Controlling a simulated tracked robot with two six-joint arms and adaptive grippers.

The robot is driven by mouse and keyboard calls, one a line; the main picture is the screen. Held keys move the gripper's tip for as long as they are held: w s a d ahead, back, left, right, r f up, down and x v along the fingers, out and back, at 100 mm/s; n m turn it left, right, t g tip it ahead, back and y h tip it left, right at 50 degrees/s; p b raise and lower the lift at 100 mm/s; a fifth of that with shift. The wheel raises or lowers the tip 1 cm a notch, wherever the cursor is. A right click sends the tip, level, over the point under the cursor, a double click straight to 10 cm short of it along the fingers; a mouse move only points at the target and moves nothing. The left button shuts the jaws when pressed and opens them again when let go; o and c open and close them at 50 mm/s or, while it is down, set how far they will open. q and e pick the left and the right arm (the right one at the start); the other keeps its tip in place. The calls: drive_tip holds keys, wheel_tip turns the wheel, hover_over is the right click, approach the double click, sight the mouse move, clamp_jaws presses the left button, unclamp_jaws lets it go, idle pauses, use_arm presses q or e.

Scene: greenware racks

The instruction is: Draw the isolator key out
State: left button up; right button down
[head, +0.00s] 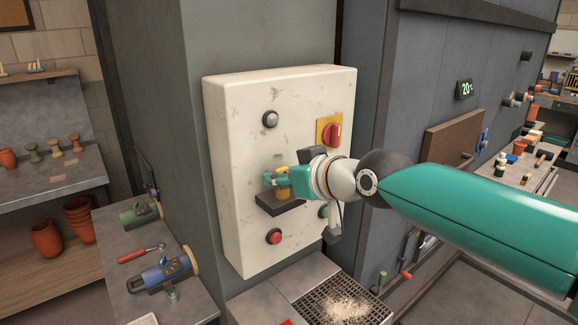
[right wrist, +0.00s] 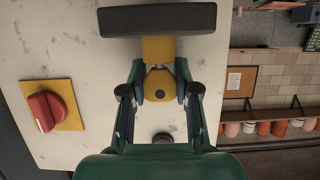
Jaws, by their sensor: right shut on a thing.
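The isolator key (right wrist: 158,84) is a yellow piece with a dark round spot, seen between my right fingers in the right wrist view. My right gripper (right wrist: 159,74) is shut on it, one finger on each side. In the head view my right gripper (head: 270,181) is at the front of a white control box (head: 233,150), just above a dark ledge (head: 280,203); the key is mostly hidden there. The yellow part reaches to the ledge (right wrist: 157,20) in the wrist view. Whether the key is still seated cannot be told. My left gripper is out of view.
A red rotary switch (head: 332,134) on a yellow plate is right of the gripper. A grate (head: 345,297) lies below the box.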

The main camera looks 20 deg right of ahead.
sight(271, 153)
drive_tip(key=shift+r+p, duration=1.8)
drive_tip(key=shift+r, duration=0.65)
